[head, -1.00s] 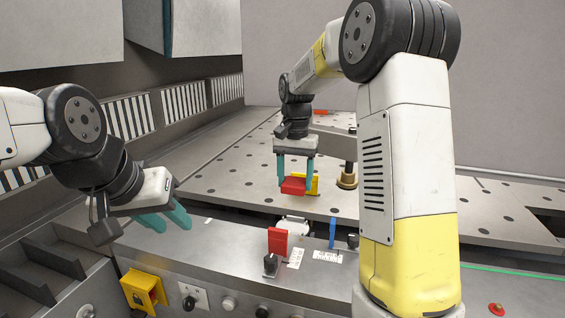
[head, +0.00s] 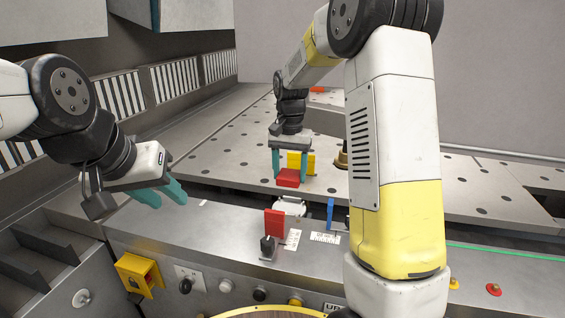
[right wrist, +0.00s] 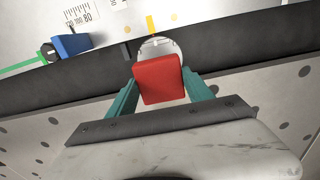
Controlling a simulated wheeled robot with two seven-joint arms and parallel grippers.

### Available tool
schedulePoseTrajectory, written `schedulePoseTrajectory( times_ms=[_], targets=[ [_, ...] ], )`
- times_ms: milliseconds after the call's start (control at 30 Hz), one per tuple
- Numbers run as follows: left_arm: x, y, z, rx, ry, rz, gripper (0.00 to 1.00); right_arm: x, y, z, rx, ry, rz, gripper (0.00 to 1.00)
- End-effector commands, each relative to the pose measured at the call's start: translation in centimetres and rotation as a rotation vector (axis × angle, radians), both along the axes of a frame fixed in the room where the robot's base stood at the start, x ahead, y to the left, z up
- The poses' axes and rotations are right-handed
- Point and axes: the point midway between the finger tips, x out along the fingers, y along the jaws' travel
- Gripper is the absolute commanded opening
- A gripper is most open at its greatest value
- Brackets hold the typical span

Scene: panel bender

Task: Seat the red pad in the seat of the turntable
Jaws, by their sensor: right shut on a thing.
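The red pad (head: 288,178) is held between the teal fingertips of my right gripper (head: 289,170), above the front edge of the perforated table. In the right wrist view the red pad (right wrist: 160,80) sits between both fingers. A pale round piece (head: 290,207), possibly the turntable, lies in the gap in front of the table, below the pad in the head view. It also shows in the right wrist view (right wrist: 160,45), partly hidden by the pad. Its seat cannot be made out. My left gripper (head: 167,194) is open and empty at the left, above the control panel.
A yellow block (head: 301,160) stands on the table just behind the pad. A brass-coloured post (head: 342,157) is partly hidden by my right arm.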

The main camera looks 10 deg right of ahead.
Motion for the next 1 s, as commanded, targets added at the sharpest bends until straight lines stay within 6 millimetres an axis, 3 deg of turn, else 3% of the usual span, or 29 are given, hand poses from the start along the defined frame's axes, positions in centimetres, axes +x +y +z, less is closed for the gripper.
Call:
schedulePoseTrajectory(
  times_ms=[1000],
  targets=[
    [0.0, 0.0, 0.0, 0.0, 0.0, 0.0, 0.35, 0.0, 0.0, -7.9, 0.0, 0.0, 0.0, 0.14]
  ],
)
